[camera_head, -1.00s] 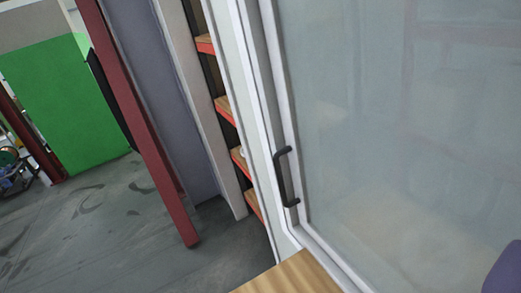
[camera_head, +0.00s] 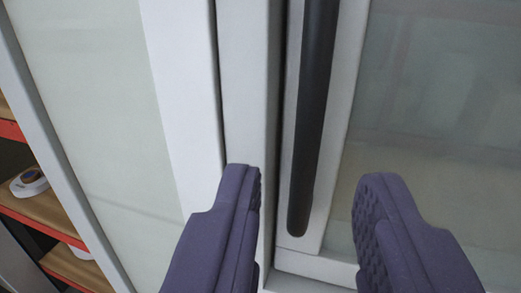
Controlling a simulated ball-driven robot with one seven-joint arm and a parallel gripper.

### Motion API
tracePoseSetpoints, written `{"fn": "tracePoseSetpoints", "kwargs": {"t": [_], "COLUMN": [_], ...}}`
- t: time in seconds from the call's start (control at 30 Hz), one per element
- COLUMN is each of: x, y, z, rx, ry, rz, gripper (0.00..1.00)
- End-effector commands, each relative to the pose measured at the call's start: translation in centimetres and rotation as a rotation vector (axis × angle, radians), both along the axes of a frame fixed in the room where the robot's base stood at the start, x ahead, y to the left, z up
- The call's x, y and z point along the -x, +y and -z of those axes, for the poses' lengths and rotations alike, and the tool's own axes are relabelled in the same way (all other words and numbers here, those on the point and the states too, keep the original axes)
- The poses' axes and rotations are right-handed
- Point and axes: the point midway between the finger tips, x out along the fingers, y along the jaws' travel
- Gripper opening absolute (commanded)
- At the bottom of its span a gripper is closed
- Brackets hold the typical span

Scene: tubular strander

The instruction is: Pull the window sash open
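The window sash (camera_head: 345,95) has a pale frame around a hazy glass pane (camera_head: 440,90). A long black bar handle (camera_head: 312,120) runs along the left stile of the sash, its top cut off by the picture edge. My gripper (camera_head: 308,185) is open, with two purple textured fingers. The left finger appears left of the handle and the right finger right of it, over the glass. The lower end of the handle shows between the fingers. I see no finger touching it, and the depth gap cannot be told.
A white post (camera_head: 245,90) of the window frame stands just left of the handle. Further left is a pale panel (camera_head: 90,90). Wooden shelves with red edges (camera_head: 60,213) hold a small white item (camera_head: 28,183) at far left.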

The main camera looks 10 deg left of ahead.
Motion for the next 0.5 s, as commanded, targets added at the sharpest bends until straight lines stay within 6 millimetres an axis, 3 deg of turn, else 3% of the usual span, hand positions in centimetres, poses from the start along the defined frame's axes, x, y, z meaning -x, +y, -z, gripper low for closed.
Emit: {"fn": "tracePoseSetpoints", "kwargs": {"t": [0.3,0.5], "x": [-5.4,-7.1], "y": [0.3,0.4], "z": [0.1,0.0], "rx": [-0.002,-0.003], "ry": [-0.002,-0.001], "rz": [0.001,0.0], "gripper": [0.35,0.35]}}
